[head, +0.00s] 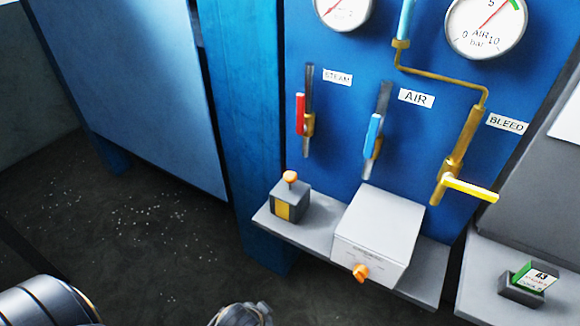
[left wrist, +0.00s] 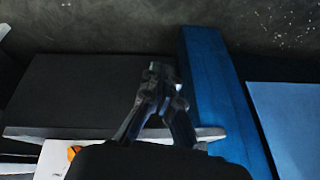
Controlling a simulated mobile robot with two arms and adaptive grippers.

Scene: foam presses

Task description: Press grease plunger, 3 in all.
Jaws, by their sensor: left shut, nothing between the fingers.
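A small dark grey box with a yellow panel and an orange round knob on a short stem (head: 290,177) stands at the left end of the grey shelf; it looks like the grease plunger. The knob is up, above the box top. My left gripper (left wrist: 158,70) is shut and empty in the left wrist view, pointing over the dark area beside the blue post. The plunger box cannot be made out in that view. In the head view, a grey part of my left arm shows at the bottom edge, well below the shelf. My right gripper is not in view.
A white box (head: 375,235) with an orange front knob (head: 361,272) sits right of the plunger on the shelf (head: 318,222). Above are red, blue and yellow valve handles and gauges on the blue panel.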

